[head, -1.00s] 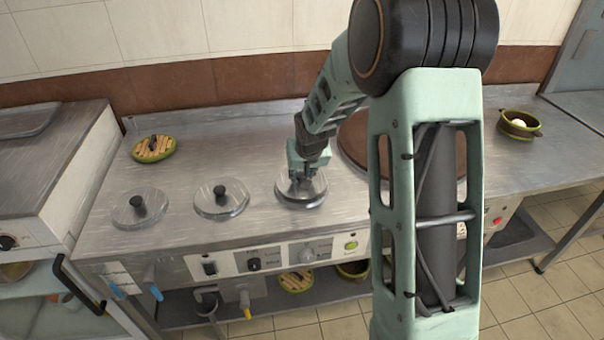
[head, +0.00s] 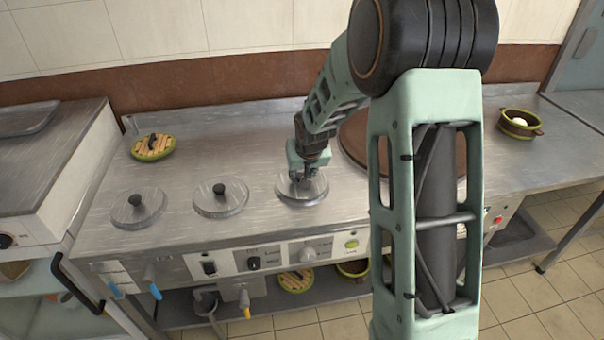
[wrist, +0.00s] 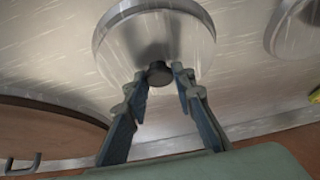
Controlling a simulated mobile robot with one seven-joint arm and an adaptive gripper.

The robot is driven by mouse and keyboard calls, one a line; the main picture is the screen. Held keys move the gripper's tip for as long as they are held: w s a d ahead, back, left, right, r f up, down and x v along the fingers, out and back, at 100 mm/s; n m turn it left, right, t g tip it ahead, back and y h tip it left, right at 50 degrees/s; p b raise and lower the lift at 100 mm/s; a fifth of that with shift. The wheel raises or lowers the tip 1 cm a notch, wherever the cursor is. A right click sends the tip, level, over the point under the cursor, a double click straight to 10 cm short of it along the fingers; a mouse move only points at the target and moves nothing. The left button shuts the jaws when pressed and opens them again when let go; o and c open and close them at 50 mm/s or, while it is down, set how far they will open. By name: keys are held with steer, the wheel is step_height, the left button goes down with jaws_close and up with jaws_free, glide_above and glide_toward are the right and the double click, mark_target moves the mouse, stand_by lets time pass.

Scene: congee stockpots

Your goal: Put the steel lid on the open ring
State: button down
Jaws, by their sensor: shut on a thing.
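The steel lid (head: 316,192) is a round disc at the right end of a row of three on the steel counter. It looks level and down at the ring beneath it, which it mostly hides. My gripper (head: 302,178) is over its middle, pointing down. In the wrist view my gripper (wrist: 160,82) has its two fingers at the lid's small black knob (wrist: 159,72), shut on it. The lid's steel face (wrist: 185,45) spreads out beyond the fingertips. I cannot tell whether any gap is left under the lid.
Two more lidded rings with black knobs, the middle one (head: 236,199) and the left one (head: 150,212), sit to the left. A brown round plate (head: 355,135) is behind my arm. A slatted trivet (head: 153,148) lies back left; a green bowl (head: 520,124) stands right.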

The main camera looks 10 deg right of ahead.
steer(key=shift+f, duration=0.2)
steer(key=c, duration=1.9)
jaws_free()
steer(key=p+v, duration=0.6)
steer(key=v, duration=0.5)
